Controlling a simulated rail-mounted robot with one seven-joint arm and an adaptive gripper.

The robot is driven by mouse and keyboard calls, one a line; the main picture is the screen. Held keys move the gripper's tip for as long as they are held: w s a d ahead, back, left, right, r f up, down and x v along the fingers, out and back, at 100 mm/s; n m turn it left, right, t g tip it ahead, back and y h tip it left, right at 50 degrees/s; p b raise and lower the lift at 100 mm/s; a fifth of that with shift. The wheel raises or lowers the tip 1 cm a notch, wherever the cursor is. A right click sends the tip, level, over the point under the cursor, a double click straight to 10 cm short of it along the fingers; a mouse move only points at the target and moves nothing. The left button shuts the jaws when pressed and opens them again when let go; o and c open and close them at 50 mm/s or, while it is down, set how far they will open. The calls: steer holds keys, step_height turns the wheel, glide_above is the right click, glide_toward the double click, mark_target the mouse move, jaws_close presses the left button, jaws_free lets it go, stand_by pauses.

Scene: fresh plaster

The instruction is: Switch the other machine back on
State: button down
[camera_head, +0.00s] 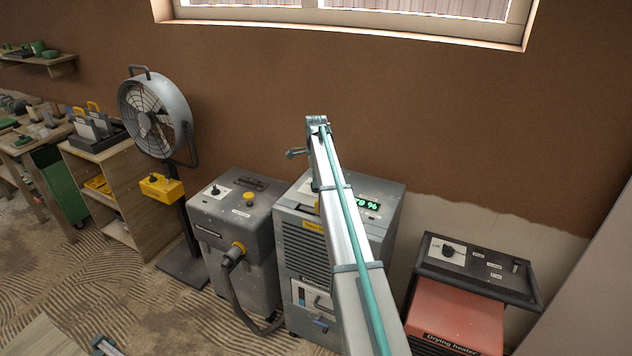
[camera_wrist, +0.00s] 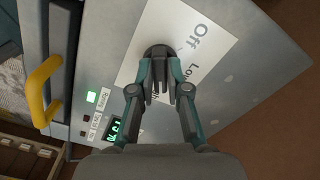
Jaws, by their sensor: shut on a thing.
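In the wrist view my gripper (camera_wrist: 160,78) is shut on a dark round knob (camera_wrist: 157,51). The knob sits on a white label (camera_wrist: 190,42) reading "Off" and, partly covered by a finger, "Lo...". The fingers hide the knob's pointer, so its setting cannot be read. In the head view the middle grey machine (camera_head: 298,222) has a lit green display (camera_head: 368,203). My arm covers part of its top, and my fingers cannot be made out there.
A grey machine with a hose (camera_head: 222,222) stands close on the left. A red drying heater (camera_head: 455,312) stands on the right. A fan on a stand (camera_head: 155,115) and a wooden shelf unit (camera_head: 115,185) are farther left. The brown wall (camera_head: 450,110) is behind.

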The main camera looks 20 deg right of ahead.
stand_by(0.4)
steer(key=c, duration=1.1)
jaws_free()
steer(key=shift+c, duration=0.2)
steer(key=shift+r, duration=0.15)
step_height(320, 180, up, 12)
